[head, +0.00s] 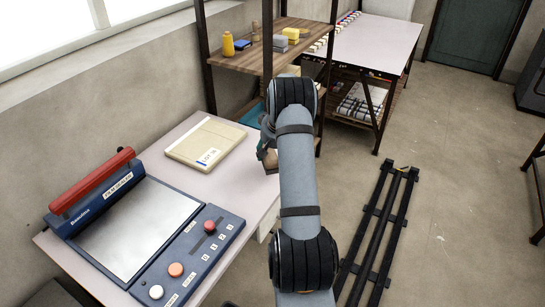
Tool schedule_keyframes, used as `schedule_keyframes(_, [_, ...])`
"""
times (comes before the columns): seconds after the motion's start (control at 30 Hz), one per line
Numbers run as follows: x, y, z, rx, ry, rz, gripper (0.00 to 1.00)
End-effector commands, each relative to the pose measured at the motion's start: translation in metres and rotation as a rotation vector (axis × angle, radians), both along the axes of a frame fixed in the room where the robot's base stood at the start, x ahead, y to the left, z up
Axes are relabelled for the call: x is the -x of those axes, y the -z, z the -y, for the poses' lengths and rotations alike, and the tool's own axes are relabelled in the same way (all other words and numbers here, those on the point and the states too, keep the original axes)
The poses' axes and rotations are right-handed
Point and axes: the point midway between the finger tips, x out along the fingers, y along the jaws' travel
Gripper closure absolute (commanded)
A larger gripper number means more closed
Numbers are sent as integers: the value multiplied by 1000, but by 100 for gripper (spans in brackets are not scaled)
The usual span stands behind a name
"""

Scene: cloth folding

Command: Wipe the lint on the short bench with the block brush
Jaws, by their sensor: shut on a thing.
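The short bench (232,184) has a pale top and stands at the left against the wall. My gripper (266,152) is over its far right end, partly hidden behind my arm. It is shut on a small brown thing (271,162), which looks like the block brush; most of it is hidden. I cannot tell whether it touches the bench top. No lint can be made out on the bench at this size.
A blue press with a red handle (92,181) fills the bench's near left. A cream board (206,143) with a white label lies behind it. A wooden shelf (240,62) with spools and a yellow block stands beyond. A black rail (379,235) runs along the floor.

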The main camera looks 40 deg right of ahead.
Motion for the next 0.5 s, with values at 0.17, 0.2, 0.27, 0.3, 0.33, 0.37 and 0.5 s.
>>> schedule_keyframes(0.17, [-2,-20,-2,1,-3,2,66])
schedule_keyframes(0.2, [-2,-24,-2,1,-3,2,66])
schedule_keyframes(0.27, [-2,-28,-3,0,-4,2,66])
schedule_keyframes(0.3, [-3,-31,-3,0,-4,2,66])
schedule_keyframes(0.33, [-3,-32,-3,0,-4,1,66])
schedule_keyframes(0.37, [-3,-33,-4,0,-4,1,66])
schedule_keyframes(0.5, [-3,-34,-4,0,-6,1,66])
